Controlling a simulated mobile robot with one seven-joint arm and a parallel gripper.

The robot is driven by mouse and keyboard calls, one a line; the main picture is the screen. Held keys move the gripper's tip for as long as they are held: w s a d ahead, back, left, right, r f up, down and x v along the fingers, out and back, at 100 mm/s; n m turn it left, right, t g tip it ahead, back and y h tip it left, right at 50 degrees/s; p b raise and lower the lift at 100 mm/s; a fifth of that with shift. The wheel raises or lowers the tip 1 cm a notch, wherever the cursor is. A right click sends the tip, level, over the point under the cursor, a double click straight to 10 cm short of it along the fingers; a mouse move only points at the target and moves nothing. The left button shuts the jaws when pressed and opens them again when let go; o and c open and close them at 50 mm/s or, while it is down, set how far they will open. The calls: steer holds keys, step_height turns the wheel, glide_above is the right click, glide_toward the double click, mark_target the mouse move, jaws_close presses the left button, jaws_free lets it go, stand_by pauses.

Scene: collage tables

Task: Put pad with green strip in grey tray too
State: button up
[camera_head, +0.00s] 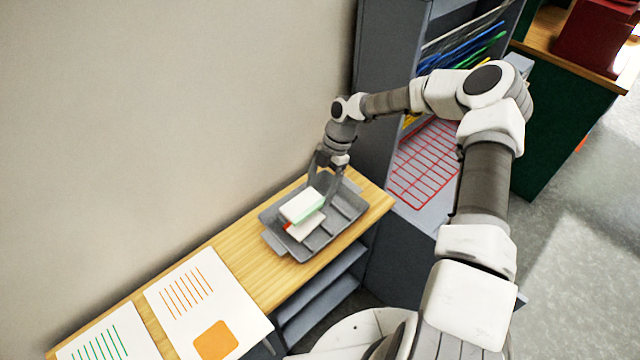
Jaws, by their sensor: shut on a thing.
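The grey tray (342,227) sits on the wooden shelf top near its right end. My gripper (327,193) reaches down over the tray and is shut on the white pad with a green strip (300,204). This pad is at the tray's left half, above another white pad with a red-orange strip (306,230) that lies in the tray. The green-strip pad partly covers the lower pad. I cannot tell whether the two pads touch.
A white sheet with orange lines and an orange square (188,290) lies left of the tray, and a sheet with green lines (120,335) lies further left. A wall (150,120) runs behind. A grey rack with a red grid (425,170) stands at the right.

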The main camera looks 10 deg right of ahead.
steer(key=shift+f+b, duration=1.85)
steer(key=shift+f, duration=1.35)
steer(key=o, duration=1.2)
steer(key=shift+o, duration=0.2)
steer(key=b+v, duration=0.1)
steer(key=v, duration=1.6)
steer(key=shift+r, duration=0.3)
